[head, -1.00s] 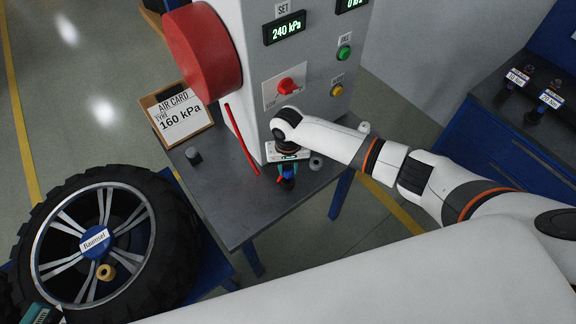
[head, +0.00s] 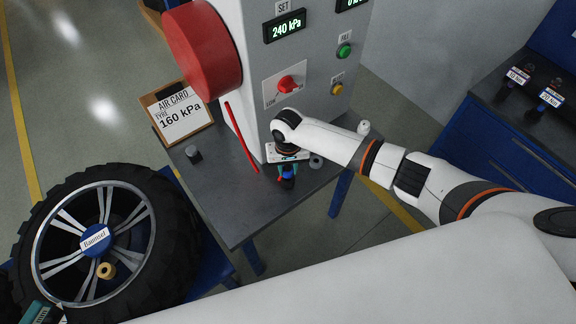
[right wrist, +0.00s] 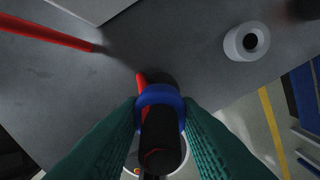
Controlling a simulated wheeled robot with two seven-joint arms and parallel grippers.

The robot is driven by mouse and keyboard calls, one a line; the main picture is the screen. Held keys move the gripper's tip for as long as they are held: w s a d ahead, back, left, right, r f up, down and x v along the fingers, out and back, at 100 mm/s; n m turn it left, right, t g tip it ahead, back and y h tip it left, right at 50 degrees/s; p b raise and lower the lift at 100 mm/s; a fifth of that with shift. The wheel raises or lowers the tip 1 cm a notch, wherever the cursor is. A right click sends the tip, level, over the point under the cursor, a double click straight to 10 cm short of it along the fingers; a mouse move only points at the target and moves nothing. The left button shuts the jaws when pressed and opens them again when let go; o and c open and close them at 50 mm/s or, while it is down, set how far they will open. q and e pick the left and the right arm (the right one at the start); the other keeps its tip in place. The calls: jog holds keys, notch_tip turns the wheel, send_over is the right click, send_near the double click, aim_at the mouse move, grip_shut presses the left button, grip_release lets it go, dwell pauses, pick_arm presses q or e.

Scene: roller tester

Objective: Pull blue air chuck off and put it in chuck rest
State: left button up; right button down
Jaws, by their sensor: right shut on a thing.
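The blue air chuck (right wrist: 160,100) is a black body with a blue ring and a red part, upright between the teal fingers of my right gripper (right wrist: 160,125). In the head view my right gripper (head: 288,171) is shut on the chuck (head: 289,170), low over the front of the grey table (head: 235,205). My left gripper (head: 42,313) shows only a teal tip at the bottom left.
A grey machine (head: 300,70) with displays and knobs stands behind the gripper. A red rod (head: 241,137) leans beside it. A dark stub (head: 193,154) and an air card (head: 183,115) are to the left. A tyre (head: 60,200) lies at lower left.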

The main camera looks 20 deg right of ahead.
jog(key=shift+f+b, duration=0.6)
jog(key=shift+f, duration=0.7)
jog(key=c, duration=1)
grip_release()
jog(key=shift+r, duration=0.15)
notch_tip(320, 180, up, 12)
jog(key=shift+f, duration=0.1)
